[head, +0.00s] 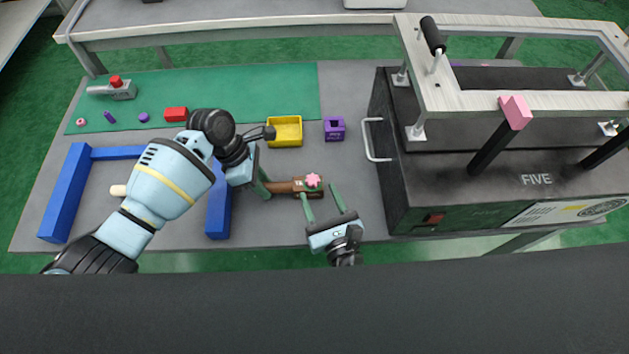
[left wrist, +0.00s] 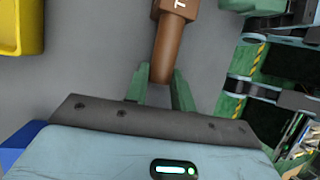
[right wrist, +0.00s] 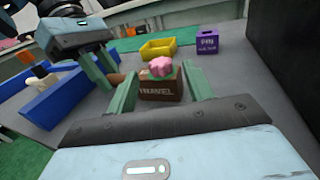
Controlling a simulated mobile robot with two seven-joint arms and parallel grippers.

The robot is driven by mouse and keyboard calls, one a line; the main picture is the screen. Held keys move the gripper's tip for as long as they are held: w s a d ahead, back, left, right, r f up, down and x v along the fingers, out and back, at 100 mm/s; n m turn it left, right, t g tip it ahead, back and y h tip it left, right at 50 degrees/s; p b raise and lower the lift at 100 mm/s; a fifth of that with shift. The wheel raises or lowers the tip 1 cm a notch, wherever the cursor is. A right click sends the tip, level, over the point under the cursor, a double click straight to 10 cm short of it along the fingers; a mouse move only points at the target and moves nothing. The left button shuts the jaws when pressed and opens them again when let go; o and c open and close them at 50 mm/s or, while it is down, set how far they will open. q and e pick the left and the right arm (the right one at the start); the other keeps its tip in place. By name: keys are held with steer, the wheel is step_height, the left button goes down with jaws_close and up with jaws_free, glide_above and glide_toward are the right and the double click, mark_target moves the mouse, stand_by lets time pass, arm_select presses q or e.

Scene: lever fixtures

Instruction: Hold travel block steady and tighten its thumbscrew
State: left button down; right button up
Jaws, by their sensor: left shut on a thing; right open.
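The travel block (right wrist: 160,89) is brown with "TRAVEL" on its front in the right wrist view, and lies on the grey table. A brown round handle (left wrist: 163,58) extends from it. The pink thumbscrew (head: 313,180) sits on top of the block, over a green patch. My left gripper (head: 263,184) is shut on the handle at the block's left; the left wrist view shows its green fingers on both sides of the handle's end. My right gripper (head: 325,205) is open, its fingers in front of the block and apart from the thumbscrew, as the right wrist view also shows (right wrist: 160,90).
A yellow tray (head: 285,146) and a purple box (head: 334,139) stand behind the block. A large black machine (head: 440,190) with a side handle stands at the right. Blue rails (head: 64,192) lie at the left. A green mat holds small parts, including a red block (head: 176,114).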

steer(key=v, duration=0.6)
steer(key=shift+s+d, duration=0.15)
steer(key=shift+s, duration=0.2)
arm_select(q)
steer(key=c, duration=1.1)
jaws_free()
steer(key=v, duration=1.2)
